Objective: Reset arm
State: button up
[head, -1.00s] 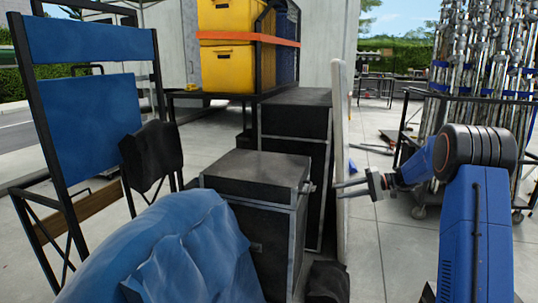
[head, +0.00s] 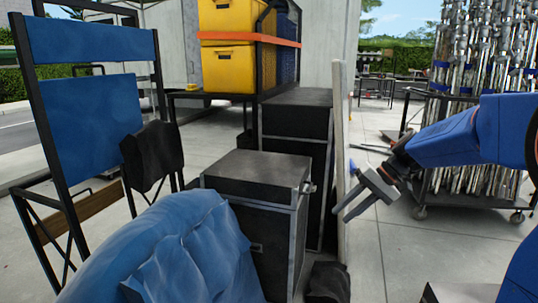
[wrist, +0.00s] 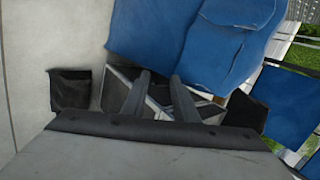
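My gripper (head: 347,206) is at the centre right of the head view, at the end of my blue arm. It points down and to the left, in front of the pale upright board. Its two fingers are apart with nothing seen between them. In the wrist view my gripper (wrist: 162,78) shows two dark fingers with a gap between them, over the black cases and a blue cloth (wrist: 195,35). I see nothing held.
Black cases (head: 258,172) stand left of my gripper, beside a pale upright board (head: 340,130). A cart of metal poles (head: 465,185) stands behind my arm. Open floor lies between.

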jog(key=s+d+f+t+h, duration=0.1)
jog(key=s+d+h, duration=0.1)
jog(key=s, duration=0.8)
jog(key=s+d+f+t+h, duration=0.1)
jog(key=s+d+f+h, duration=0.1)
jog(key=s, duration=0.8)
jog(key=s+d+f+n+t+h, duration=0.1)
jog(key=s+d+f+t+h, duration=0.1)
jog(key=s, duration=0.8)
jog(key=shift+h, duration=0.9)
